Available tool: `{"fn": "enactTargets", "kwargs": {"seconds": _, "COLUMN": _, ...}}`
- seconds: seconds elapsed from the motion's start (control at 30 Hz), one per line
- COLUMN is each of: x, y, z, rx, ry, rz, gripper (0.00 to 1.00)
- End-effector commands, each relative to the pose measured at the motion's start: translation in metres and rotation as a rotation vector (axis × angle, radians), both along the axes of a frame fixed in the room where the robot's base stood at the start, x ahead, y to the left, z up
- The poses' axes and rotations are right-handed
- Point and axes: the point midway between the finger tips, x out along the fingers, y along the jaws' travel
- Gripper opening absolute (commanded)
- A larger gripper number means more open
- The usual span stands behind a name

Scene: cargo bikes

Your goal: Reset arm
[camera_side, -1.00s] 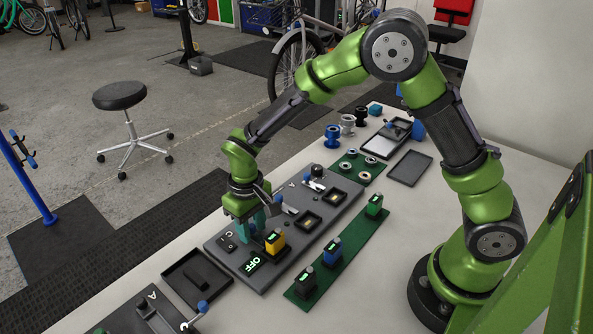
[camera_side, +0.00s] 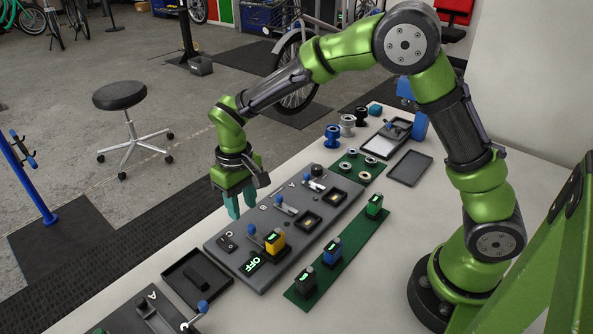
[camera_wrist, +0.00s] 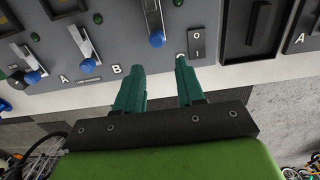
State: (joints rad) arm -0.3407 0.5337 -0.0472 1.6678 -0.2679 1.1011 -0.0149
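My gripper (camera_side: 241,203) is raised above the far long edge of the grey board (camera_side: 225,250), fingers pointing down. Its teal fingers are apart with nothing between them; the gap shows in the wrist view (camera_wrist: 160,72).
A green strip (camera_side: 352,235) with blue (camera_side: 331,252), black (camera_side: 305,282) and green (camera_side: 374,205) blocks lies before the board. A black tray (camera_side: 197,278) is to the left. Spools (camera_side: 333,136) and another tray (camera_side: 410,168) are at the back. Air around my gripper is clear.

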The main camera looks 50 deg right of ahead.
Motion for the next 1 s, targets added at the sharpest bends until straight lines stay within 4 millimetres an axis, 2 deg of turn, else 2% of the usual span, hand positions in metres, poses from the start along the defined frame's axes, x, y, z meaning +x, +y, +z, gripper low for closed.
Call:
{"fn": "enactTargets", "kwargs": {"seconds": 0.3, "x": 0.029, "y": 0.000, "z": 0.014, "rx": 0.000, "ry": 0.000, "rz": -0.001, "gripper": 0.38}}
{"fn": "enactTargets", "kwargs": {"seconds": 0.5, "x": 0.037, "y": 0.000, "z": 0.018, "rx": -0.001, "ry": 0.000, "rz": 0.000, "gripper": 0.38}}
{"fn": "enactTargets", "kwargs": {"seconds": 0.8, "x": 0.038, "y": 0.000, "z": 0.018, "rx": 0.001, "ry": -0.006, "rz": -0.001, "gripper": 0.38}}
{"fn": "enactTargets", "kwargs": {"seconds": 0.9, "x": 0.026, "y": -0.001, "z": 0.008, "rx": 0.008, "ry": 0.013, "rz": -0.007, "gripper": 0.38}}
{"fn": "enactTargets", "kwargs": {"seconds": 1.0, "x": 0.007, "y": -0.008, "z": 0.023, "rx": 0.037, "ry": -0.006, "rz": -0.030, "gripper": 0.38}}
